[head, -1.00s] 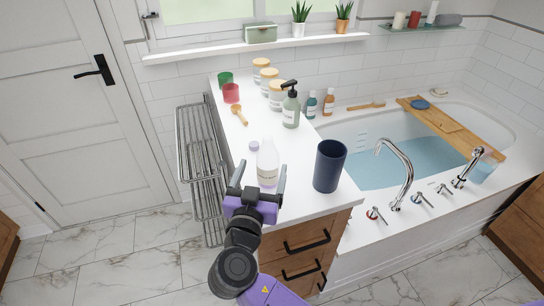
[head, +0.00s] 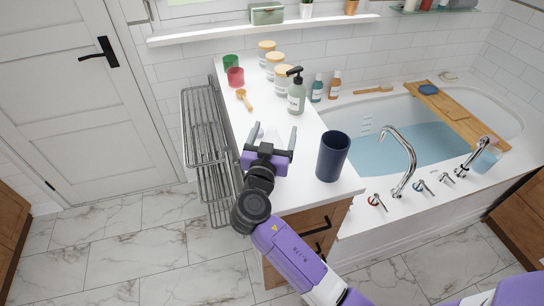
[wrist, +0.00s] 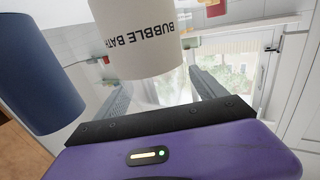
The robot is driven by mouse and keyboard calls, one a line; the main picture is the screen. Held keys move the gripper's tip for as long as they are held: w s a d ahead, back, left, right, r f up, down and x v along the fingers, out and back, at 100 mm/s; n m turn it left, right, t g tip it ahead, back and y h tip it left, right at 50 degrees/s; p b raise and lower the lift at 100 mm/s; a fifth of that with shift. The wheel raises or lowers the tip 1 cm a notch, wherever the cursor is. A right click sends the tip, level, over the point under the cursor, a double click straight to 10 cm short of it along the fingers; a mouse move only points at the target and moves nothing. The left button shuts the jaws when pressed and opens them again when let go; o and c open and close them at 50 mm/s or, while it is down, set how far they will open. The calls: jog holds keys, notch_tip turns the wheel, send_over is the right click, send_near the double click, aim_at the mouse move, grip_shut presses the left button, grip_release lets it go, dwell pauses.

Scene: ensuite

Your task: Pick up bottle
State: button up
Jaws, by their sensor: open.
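The white bottle (wrist: 140,38), with upside-down "BUBBLE BATH" lettering, fills the top middle of the wrist view. In the head view only a pale part of it (head: 271,133) shows behind my gripper (head: 274,132); the rest is hidden. My gripper is open, with its two fingers apart above the front of the white counter. In the wrist view the bottle overlaps the space by the fingertips of my gripper (wrist: 158,80). I cannot tell whether it stands fully between the fingers or touches them.
A dark blue cup (head: 332,158) stands close on the right of my gripper; it also shows in the wrist view (wrist: 35,75). A green pump bottle (head: 297,95), lidded jars (head: 283,82) and a wooden scoop (head: 243,98) are farther back. A metal rack (head: 208,150) is at the left.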

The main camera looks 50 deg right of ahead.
grip_shut()
